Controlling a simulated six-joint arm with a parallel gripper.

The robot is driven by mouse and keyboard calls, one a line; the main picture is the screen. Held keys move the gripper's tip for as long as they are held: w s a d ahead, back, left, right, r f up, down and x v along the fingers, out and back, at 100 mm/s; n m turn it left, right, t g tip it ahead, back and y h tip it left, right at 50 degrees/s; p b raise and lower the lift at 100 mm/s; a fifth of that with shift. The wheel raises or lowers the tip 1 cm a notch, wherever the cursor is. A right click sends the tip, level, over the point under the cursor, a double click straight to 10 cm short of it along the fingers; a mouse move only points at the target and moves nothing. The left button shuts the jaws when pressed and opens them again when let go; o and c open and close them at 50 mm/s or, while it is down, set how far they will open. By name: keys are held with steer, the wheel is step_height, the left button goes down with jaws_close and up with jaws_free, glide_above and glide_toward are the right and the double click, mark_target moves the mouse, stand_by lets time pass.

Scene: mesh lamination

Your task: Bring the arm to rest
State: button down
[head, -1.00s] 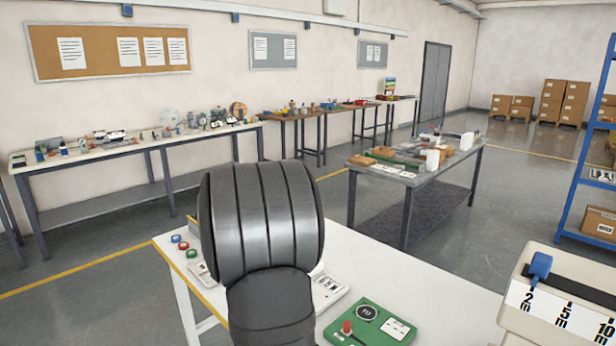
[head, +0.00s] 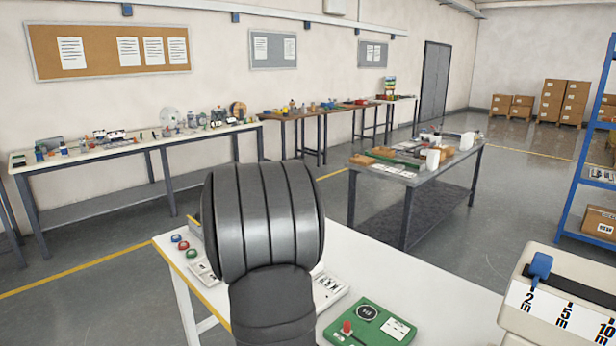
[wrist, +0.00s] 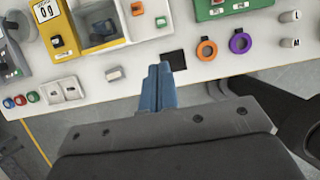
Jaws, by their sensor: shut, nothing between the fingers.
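My gripper (wrist: 160,75) shows in the wrist view, its blue fingers pressed together with nothing between them. It is over the front edge of the white worktable (wrist: 130,100). In the head view a dark grey rounded part of my own arm stands in the middle and hides part of the worktable (head: 430,290). The gripper itself does not show there.
In the wrist view a black square (wrist: 174,59), an orange ring (wrist: 206,50), a purple ring (wrist: 240,42) and a yellow device (wrist: 58,32) lie on the worktable. The head view shows a green panel (head: 370,324) and a machine with a lever (head: 565,300).

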step_height(320, 180, up, 7)
steer(key=s+y, duration=0.1)
steer(key=shift+s, duration=0.35)
steer(key=shift+a+r, duration=0.1)
stand_by(0.9)
